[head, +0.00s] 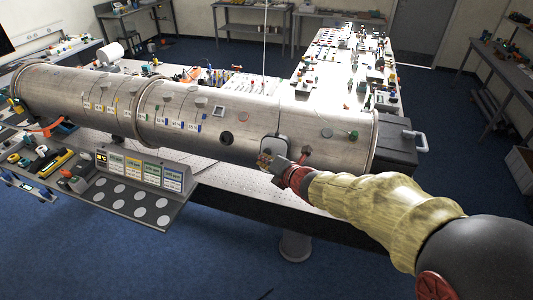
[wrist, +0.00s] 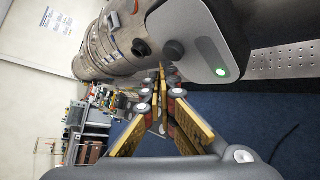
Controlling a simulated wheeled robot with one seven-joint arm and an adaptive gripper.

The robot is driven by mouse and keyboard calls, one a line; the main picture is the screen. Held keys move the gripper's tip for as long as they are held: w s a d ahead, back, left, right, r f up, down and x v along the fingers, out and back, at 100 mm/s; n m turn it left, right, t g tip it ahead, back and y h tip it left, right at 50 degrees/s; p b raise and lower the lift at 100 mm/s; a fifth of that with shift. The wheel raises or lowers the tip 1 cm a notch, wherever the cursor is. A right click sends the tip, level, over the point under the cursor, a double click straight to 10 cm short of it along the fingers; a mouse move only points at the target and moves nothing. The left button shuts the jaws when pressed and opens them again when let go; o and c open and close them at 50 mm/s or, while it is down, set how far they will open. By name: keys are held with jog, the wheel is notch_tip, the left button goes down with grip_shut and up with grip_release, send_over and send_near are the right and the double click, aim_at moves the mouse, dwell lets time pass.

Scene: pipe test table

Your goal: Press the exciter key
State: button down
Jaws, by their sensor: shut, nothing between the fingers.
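A rounded grey box (head: 274,147) is mounted on the side of the large metal pipe (head: 190,105). In the wrist view the box (wrist: 207,40) has a round black knob (wrist: 173,50) on its pale face and a lit green light (wrist: 221,72). Nothing in view is labelled as the exciter key; the black knob may be it. My gripper (head: 266,161) is beside the lower part of the box in the head view. In the wrist view my gripper (wrist: 161,72) is shut and empty, its tips just below the knob. I cannot tell whether they touch the box.
A dark round port (head: 227,138) is on the pipe left of the box. A panel with white discs (head: 135,200) stands at the front left. The perforated table (head: 240,188) runs under the pipe. Blue floor (head: 220,250) lies open in front.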

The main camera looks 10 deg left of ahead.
jog(key=shift+w+f+b, duration=0.15)
jog(key=shift+w+b, duration=0.15)
jog(key=shift+w, duration=0.1)
jog(key=shift+w+f, duration=0.1)
jog(key=shift+w, duration=0.25)
dwell(0.8)
jog(key=shift+s+b, duration=0.15)
jog(key=shift+b, duration=0.15)
jog(key=shift+s+r, duration=0.3)
jog(key=shift+s, duration=0.3)
jog(key=s, duration=0.1)
jog(key=s+r+b, duration=0.1)
jog(key=s, duration=0.1)
jog(key=s+b, duration=0.1)
jog(key=shift+s+a+r, duration=0.2)
jog(key=shift+s+r, duration=0.1)
jog(key=shift+r, duration=0.1)
dwell(0.8)
